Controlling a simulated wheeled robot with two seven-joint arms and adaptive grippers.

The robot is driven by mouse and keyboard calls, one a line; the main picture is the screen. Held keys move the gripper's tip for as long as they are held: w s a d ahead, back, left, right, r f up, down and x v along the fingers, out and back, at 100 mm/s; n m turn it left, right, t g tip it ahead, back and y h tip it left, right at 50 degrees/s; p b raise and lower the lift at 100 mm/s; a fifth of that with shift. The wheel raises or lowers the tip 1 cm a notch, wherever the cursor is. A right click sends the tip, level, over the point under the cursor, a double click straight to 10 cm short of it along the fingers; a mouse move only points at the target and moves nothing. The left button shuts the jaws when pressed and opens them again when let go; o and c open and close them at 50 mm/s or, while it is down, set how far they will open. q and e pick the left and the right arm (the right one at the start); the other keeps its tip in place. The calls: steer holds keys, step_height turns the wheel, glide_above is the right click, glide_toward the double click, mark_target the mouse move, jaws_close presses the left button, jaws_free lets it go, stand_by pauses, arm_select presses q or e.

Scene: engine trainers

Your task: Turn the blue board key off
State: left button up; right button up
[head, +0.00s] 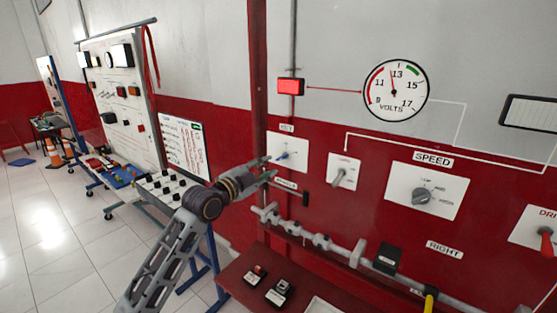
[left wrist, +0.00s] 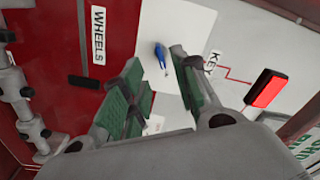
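The blue key (head: 283,156) sits on a white plate (head: 296,147) under a KEY label (head: 287,127) on the red wall board. My left gripper (head: 270,166) is just left of and below the key, its fingertips pointing at the plate. In the left wrist view, the blue key (left wrist: 160,54) shows beyond the gap between the two green-padded fingers (left wrist: 158,82). The fingers are apart with nothing between them, and I see no contact with the key. My right gripper is not in view.
A red lamp (head: 291,86) and a VOLTS gauge (head: 395,91) are above. A lever plate (head: 343,172) and SPEED dial (head: 424,196) stand to the right. A WHEELS label (left wrist: 98,36) and a dark handle (head: 293,195) lie close below the gripper. A grey pipe (head: 320,242) runs lower.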

mark_target(279, 160)
arm_select(q)
steer(key=shift+x, duration=0.9)
steer(key=shift+p+x, duration=0.35)
steer(key=shift+x, duration=2.4)
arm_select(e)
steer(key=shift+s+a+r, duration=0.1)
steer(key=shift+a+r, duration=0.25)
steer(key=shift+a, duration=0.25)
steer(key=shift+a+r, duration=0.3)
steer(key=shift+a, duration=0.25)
arm_select(q)
steer(key=shift+w, duration=0.1)
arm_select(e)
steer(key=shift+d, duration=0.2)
arm_select(q)
jaws_close()
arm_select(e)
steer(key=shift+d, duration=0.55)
